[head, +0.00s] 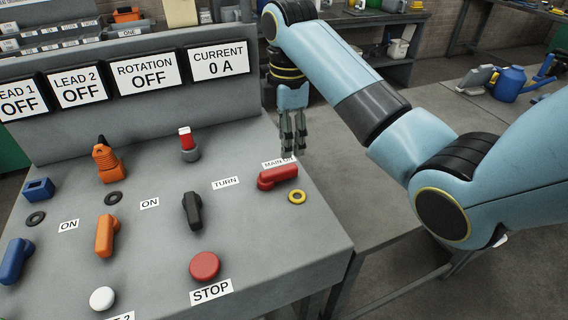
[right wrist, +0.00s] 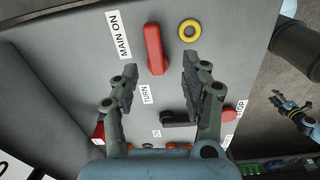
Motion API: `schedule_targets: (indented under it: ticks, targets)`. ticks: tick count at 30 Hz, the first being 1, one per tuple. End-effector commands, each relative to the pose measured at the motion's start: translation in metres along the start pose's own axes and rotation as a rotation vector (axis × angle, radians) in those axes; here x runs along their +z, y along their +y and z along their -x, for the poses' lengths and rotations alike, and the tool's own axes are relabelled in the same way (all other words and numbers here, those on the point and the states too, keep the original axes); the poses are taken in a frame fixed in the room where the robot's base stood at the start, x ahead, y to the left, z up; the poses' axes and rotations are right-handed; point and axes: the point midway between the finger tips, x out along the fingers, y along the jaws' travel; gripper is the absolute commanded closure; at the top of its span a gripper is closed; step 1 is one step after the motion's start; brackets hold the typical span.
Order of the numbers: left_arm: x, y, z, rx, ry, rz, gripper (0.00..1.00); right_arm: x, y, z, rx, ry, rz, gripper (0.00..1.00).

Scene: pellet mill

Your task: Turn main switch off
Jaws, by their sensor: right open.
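The main switch is a red lever handle (head: 278,177) on the sloped grey panel, beside the MAIN ON label (right wrist: 118,34). In the head view the lever lies roughly sideways, and my gripper partly covers the label. My right gripper (head: 293,152) is open and empty, fingers pointing down, just behind and above the lever. In the right wrist view the lever (right wrist: 154,48) shows between the two spread fingers, ahead of them, with no visible contact. A small blue gripper with dark fingers (right wrist: 293,112), likely my left, shows at the right edge; its opening is unclear.
A yellow ring (head: 297,197) sits beside the lever. A black knob (head: 192,210), an orange knob (head: 107,235) and a red STOP button (head: 205,266) stand nearby. Displays read ROTATION OFF (head: 148,74) and CURRENT 0 A (head: 218,61). A grey bench (head: 375,190) stands right of the panel.

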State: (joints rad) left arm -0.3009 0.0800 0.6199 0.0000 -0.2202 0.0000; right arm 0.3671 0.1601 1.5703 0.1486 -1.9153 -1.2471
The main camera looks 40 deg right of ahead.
Motion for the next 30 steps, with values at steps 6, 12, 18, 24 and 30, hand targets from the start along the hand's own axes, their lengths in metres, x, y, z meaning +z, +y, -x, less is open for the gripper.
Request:
schedule_targets:
  ticks: [6, 12, 18, 24, 30]
  targets:
    - [-0.001, 0.000, 0.002, 0.000, 0.001, 0.000, 0.60, -0.003, 0.014, 0.009, -0.028, 0.004, 0.095, 0.54]
    - [-0.001, 0.000, 0.004, 0.000, 0.001, 0.000, 0.60, -0.003, 0.013, -0.025, -0.029, 0.005, 0.094, 0.54]
    - [-0.001, 0.000, 0.004, 0.000, 0.001, 0.000, 0.60, -0.004, 0.011, -0.064, -0.028, 0.004, 0.093, 0.54]
    - [-0.001, 0.000, 0.004, 0.000, 0.001, 0.000, 0.60, -0.004, 0.011, -0.088, -0.025, 0.004, 0.092, 0.54]
    - [-0.001, 0.000, 0.004, 0.000, 0.001, 0.000, 0.60, -0.004, 0.012, -0.093, -0.023, 0.004, 0.092, 0.54]
